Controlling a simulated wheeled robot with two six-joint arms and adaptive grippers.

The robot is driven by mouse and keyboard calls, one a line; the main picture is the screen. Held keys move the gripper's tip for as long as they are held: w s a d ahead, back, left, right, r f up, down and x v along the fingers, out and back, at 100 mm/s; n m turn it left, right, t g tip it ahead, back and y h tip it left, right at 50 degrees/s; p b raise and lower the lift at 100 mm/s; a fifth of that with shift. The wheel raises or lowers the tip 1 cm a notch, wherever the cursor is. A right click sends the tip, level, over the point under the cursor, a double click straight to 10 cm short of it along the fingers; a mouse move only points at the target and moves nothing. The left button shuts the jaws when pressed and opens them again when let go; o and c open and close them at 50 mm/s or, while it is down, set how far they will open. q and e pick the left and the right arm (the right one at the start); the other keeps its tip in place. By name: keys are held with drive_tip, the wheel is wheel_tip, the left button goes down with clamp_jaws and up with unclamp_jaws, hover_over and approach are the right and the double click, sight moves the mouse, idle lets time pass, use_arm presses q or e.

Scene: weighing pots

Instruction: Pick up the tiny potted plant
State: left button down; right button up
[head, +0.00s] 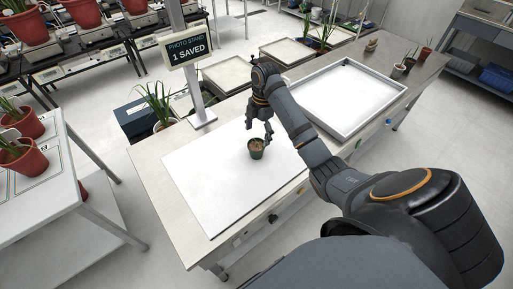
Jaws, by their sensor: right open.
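The tiny potted plant (257,153) is a small dark green pot with a brownish plant in it. It stands upright on the white board (215,185) on the bench. My right gripper (259,135) points down just above and behind the pot. Its fingers look apart, and nothing shows between them. I cannot tell whether a fingertip touches the pot's rim. My left gripper does not show.
A sign reading "PHOTO STAND 1 SAVED" (187,50) stands on a post behind the board. A table with red pots (18,158) is at left.

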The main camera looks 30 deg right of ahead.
sight(255, 147)
drive_tip(key=f, duration=0.1)
drive_tip(key=f+b, duration=0.1)
drive_tip(key=shift+w+a+f, duration=0.1)
drive_tip(key=shift+w+f, duration=0.2)
drive_tip(key=shift+f, duration=0.1)
drive_tip(key=shift+w+f, duration=0.2)
drive_tip(key=shift+w, duration=0.05)
drive_tip(key=shift+s+a+f, duration=0.1)
drive_tip(key=shift+s+f, duration=0.15)
drive_tip(key=shift+f, duration=0.25)
drive_tip(key=shift+s+a+f, duration=0.1)
drive_tip(key=shift+s+f, duration=0.15)
drive_tip(key=shift+f, duration=0.2)
wheel_tip(255, 147, down, 2)
drive_tip(key=shift+w+a+f, duration=0.1)
drive_tip(key=shift+f, duration=0.3)
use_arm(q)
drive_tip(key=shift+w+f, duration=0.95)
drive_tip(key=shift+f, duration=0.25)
use_arm(e)
drive_tip(key=c, duration=1.2)
drive_tip(key=shift+r, duration=0.2)
